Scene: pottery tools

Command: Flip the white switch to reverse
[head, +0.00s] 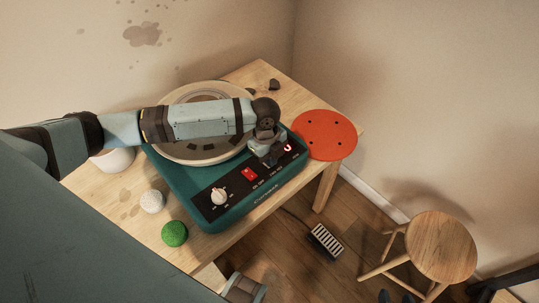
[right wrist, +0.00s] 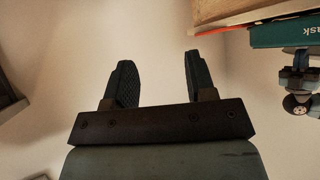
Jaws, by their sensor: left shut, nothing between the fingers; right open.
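The teal pottery wheel base (head: 190,180) sits on the wooden table in the head view, with a black control panel along its front. The panel carries a white dial (head: 218,196), a red rocker switch (head: 249,174) and a small red-and-white item (head: 288,147) at its right end. My left gripper (head: 271,158) points down over the panel between the red switch and that item, shut and holding nothing. It covers that part of the panel; I cannot make out the white switch or whether they touch. My right gripper (right wrist: 157,72) is open and empty in the right wrist view.
My left arm crosses above the beige wheel disc (head: 185,152). A red round bat (head: 324,135) lies at the table's right. White (head: 152,201) and green (head: 174,233) balls lie at the front left. A stool (head: 442,247) and a pedal (head: 326,240) stand on the floor.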

